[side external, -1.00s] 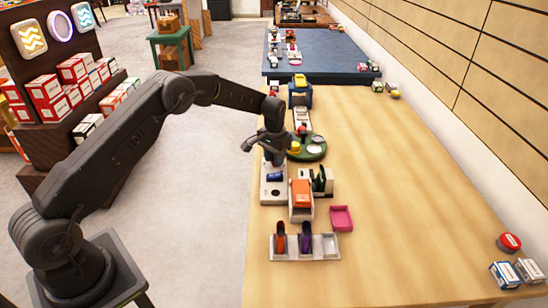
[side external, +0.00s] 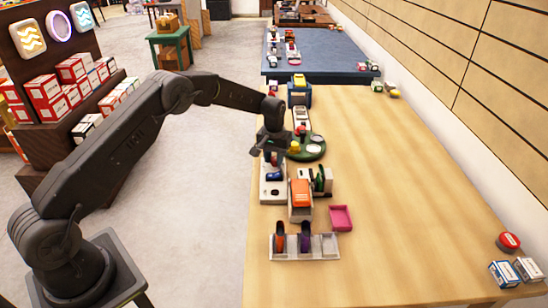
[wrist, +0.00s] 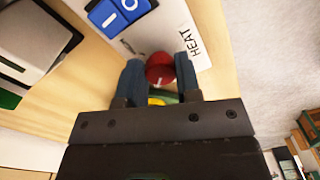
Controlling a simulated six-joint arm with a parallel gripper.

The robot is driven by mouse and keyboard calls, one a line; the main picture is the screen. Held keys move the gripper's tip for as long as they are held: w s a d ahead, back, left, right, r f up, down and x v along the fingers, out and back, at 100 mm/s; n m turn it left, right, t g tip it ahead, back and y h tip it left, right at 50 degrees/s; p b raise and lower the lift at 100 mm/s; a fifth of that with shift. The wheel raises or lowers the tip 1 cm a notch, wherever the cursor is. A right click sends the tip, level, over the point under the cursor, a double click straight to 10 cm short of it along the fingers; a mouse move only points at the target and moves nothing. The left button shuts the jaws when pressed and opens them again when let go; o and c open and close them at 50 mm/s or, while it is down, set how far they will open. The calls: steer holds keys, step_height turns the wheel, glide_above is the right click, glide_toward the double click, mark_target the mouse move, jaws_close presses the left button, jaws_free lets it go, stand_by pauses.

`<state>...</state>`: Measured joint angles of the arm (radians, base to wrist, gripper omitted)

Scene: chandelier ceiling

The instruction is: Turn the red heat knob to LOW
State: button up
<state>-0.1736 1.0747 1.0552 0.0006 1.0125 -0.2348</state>
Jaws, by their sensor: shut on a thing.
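The red heat knob (wrist: 160,66) sits on a pale control panel (wrist: 150,35), beside the printed word HEAT. It has a small pale mark on its near side. My gripper (wrist: 158,63) has its two blue-grey fingers on either side of the knob, shut on it. In the side external view my gripper (side external: 271,148) is over the far end of the panel (side external: 267,196), and it hides the knob there. A second label left of the knob in the wrist view is partly covered and unreadable, so I cannot tell the setting.
A blue rocker switch (wrist: 120,10) is on the same panel. A green round tray (side external: 309,154) stands just beyond my gripper. The table's right side is mostly clear.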

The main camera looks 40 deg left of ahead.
mark_target(274, 159)
steer(key=shift+w, duration=0.1)
steer(key=o, duration=0.9)
step_height(274, 159, up, 14)
steer(key=shift+f, duration=0.1)
steer(key=s+d+r+m+t, duration=0.1)
steer(key=s+d+r, duration=0.2)
steer(key=s+r, duration=0.5)
steer(key=s+d+r+m+t, duration=0.15)
steer(key=s+d+r, duration=0.25)
steer(key=s+r, duration=0.4)
steer(key=s+d+f+t, duration=0.1)
steer(key=s, duration=0.6)
steer(key=s+d+f+m+t, duration=0.1)
steer(key=s, duration=0.6)
steer(key=s+d+f+m+t, duration=0.1)
steer(key=s, duration=0.6)
steer(key=shift+s+d+f, duration=0.1)
steer(key=shift+s+f, duration=0.15)
steer(key=shift+s, duration=0.15)
